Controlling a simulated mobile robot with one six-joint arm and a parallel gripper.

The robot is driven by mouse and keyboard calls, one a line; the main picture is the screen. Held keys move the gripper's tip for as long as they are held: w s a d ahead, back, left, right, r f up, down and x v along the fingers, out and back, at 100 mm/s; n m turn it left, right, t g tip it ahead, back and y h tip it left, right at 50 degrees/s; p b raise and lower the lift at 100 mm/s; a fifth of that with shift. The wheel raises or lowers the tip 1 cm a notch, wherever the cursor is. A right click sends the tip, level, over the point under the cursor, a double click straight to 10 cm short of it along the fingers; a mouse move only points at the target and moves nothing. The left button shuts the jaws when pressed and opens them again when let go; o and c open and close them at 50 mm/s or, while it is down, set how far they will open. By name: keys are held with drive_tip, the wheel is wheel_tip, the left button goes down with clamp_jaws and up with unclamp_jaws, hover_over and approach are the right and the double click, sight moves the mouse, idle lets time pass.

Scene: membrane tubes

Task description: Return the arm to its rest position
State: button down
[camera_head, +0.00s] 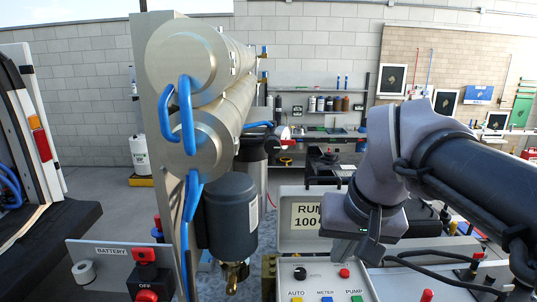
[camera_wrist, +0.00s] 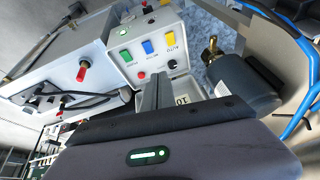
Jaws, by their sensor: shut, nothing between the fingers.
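My arm reaches in from the right in the head view, bent at the elbow. My gripper (camera_head: 367,250) hangs low over the control box (camera_head: 318,272), its fingers partly hidden by the wrist. In the wrist view my gripper (camera_wrist: 157,82) shows as two grey fingers together, with nothing between them. They point towards the control box (camera_wrist: 150,22) with its yellow, blue and green buttons. The two steel membrane tubes (camera_head: 200,60) lie one above the other on the left, apart from my gripper.
A dark pump motor (camera_head: 228,212) with a brass fitting hangs below the tubes. Blue hoses (camera_head: 187,115) run down the upright. A battery panel (camera_head: 110,262) with a red switch is at lower left.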

drive_tip(key=s+f+m+b, duration=0.1)
drive_tip(key=s+f+b, duration=0.4)
drive_tip(key=f, duration=0.6)
drive_tip(key=s+a+f+m+b, duration=0.1)
drive_tip(key=s+f+b, duration=0.4)
drive_tip(key=f+b, duration=0.4)
drive_tip(key=s+a+f+m+t+y+b, duration=0.1)
drive_tip(key=s+f+b, duration=0.4)
drive_tip(key=f, duration=1)
drive_tip(key=shift+s+f+b, duration=0.15)
drive_tip(key=shift+s+b, duration=0.2)
drive_tip(key=shift+b, duration=1)
